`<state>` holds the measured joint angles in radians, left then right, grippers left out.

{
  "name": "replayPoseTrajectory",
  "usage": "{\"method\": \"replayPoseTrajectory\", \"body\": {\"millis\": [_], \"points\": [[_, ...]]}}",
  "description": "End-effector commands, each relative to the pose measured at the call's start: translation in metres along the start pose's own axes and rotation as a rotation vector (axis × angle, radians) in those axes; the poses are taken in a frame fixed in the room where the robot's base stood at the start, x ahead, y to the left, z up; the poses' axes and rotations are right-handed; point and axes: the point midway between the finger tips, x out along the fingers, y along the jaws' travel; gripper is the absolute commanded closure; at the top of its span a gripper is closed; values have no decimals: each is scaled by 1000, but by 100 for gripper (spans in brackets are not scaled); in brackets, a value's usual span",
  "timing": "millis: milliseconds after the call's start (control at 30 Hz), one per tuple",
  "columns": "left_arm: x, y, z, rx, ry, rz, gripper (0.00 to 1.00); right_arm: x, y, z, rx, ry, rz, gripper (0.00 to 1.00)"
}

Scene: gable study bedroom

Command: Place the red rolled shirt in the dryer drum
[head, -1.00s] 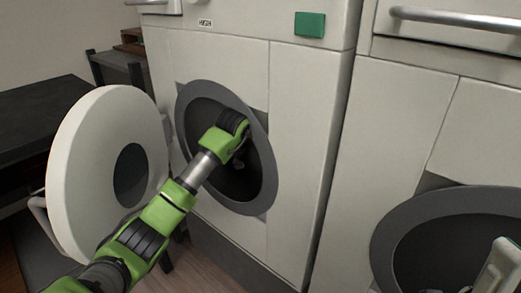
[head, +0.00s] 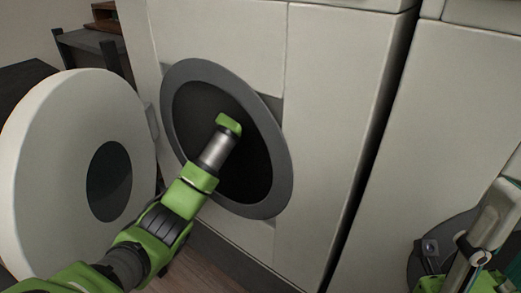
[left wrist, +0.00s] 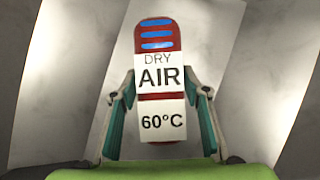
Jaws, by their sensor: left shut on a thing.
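A red roll (left wrist: 172,40) with blue stripes and white panels reading "DRY AIR" and "60°C" stands upright between the fingers of my left gripper (left wrist: 160,85) in the left wrist view. The gripper is shut on it. Pale metal drum walls (left wrist: 75,60) surround it. In the head view my left arm reaches into the round opening of the left machine (head: 175,105); the fingers and roll are hidden there. My right gripper (head: 488,225) shows only in part at the lower right, and its opening is unclear.
The machine's round white door (head: 45,150) stands open to the left, beside my left arm. A second machine (head: 440,130) stands to the right, with its grey ring (head: 455,222) partly behind my right gripper. A dark shelf (head: 85,48) stands behind at left.

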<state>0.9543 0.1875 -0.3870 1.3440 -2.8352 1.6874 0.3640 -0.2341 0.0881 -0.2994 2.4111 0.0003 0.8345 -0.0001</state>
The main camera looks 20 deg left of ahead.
Motion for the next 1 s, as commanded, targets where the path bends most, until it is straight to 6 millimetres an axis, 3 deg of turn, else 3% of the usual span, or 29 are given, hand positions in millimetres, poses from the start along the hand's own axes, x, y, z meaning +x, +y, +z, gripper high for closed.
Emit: {"method": "replayPoseTrajectory", "body": {"millis": [433, 467, 500, 533, 1000], "points": [[4, 0, -2, 0, 1, 2, 82, 0, 0, 0, 0, 1, -2, 60], [4, 0, -3, 0, 2, 2, 55, 0, 0, 0, 0, 1, -2, 60], [4, -1, -3, 0, 1, 1, 45, 0, 0, 0, 0, 1, -1, 60], [4, -1, -3, 0, 1, 1, 41, 0, 0, 0, 0, 1, -1, 60], [-3, 4, 2, -1, 1, 2, 41, 6, -1, -1, 1, 6, -2, 60]]}}
